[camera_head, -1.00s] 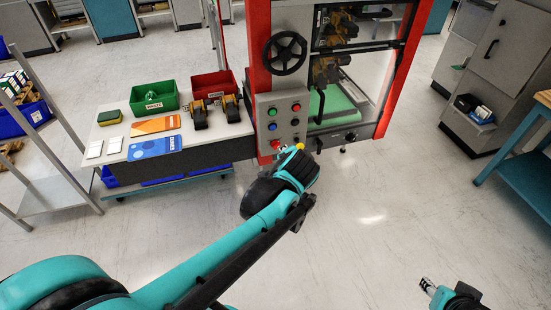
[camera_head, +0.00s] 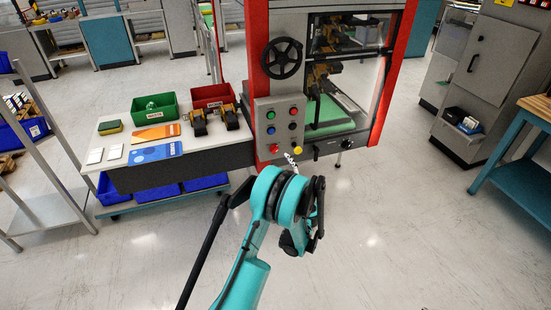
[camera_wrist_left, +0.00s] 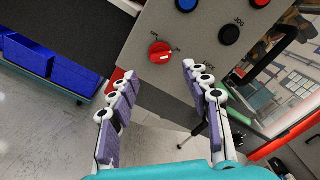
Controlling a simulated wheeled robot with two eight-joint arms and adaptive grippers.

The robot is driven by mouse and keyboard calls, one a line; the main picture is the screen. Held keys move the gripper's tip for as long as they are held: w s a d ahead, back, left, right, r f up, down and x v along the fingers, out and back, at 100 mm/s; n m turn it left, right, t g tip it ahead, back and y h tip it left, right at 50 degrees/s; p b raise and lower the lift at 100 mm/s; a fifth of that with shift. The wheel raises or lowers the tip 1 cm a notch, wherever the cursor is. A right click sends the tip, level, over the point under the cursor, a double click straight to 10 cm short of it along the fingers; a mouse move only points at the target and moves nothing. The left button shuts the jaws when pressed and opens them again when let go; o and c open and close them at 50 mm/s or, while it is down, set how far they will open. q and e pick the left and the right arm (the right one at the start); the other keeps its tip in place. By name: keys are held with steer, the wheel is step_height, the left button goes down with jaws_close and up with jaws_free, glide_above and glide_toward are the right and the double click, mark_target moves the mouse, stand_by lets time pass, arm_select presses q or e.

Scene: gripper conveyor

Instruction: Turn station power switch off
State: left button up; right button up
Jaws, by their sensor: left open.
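A grey control panel (camera_head: 262,120) with coloured buttons is on the front of the red-framed station. A red rotary switch (camera_head: 274,149) sits at its lower left; this red switch (camera_wrist_left: 160,52) also shows in the left wrist view, with a pale mark on its knob and small labels I cannot read surely. My left gripper (camera_head: 291,160) is just below and in front of the panel's lower edge. In the left wrist view the left gripper (camera_wrist_left: 157,88) has its fingers spread and empty, with the red switch beyond and between the fingertips. My right gripper is not in view.
A black handwheel (camera_head: 283,58) is above the panel. A white table (camera_head: 112,169) with green and red bins, cards and brackets stands to the left, with blue bins (camera_wrist_left: 45,70) beneath. The floor in front is clear. A wooden-topped bench (camera_head: 536,107) stands at the right.

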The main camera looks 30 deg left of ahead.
mark_target(276, 152)
arm_select(q)
steer(key=b+x, duration=0.1)
steer(key=x, duration=0.5)
steer(key=shift+w+a+f+b, duration=0.1)
steer(key=shift+a+f+b, duration=0.1)
steer(key=shift+b, duration=0.2)
steer(key=shift+w+a+r, duration=0.15)
steer(key=shift+w+a, duration=0.25)
steer(key=shift+a, duration=0.05)
jaws_close()
